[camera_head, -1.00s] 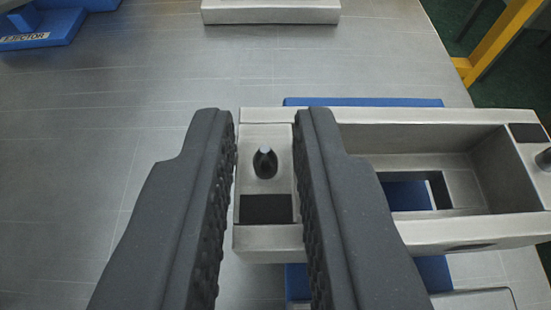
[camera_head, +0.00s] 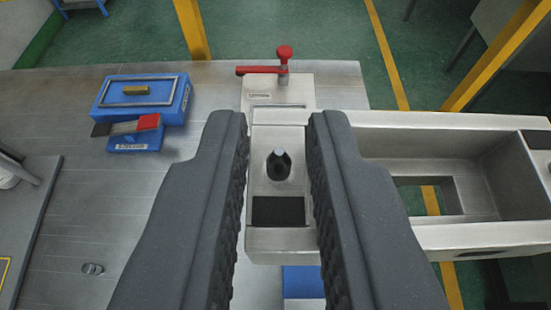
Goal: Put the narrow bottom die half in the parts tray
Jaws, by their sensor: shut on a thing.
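The narrow bottom die half (camera_head: 278,240) is a grey metal frame with a dark upright pin and a black pad on its near end. A rectangular window opens through its right part. My gripper (camera_head: 280,125) is shut on its left end, one finger on each side of the pin. The die half is held raised, with green floor and a yellow line showing through its window. Its right end reaches the picture's right edge. I cannot make out the parts tray for certain.
A metal block with a red handle (camera_head: 284,55) stands just beyond the die half. A blue box (camera_head: 110,92) and a blue block labelled EJECTOR (camera_head: 135,142) are on the metal table (camera_head: 150,220) at left. A blue piece (camera_head: 303,285) shows below. Floor lies to the right.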

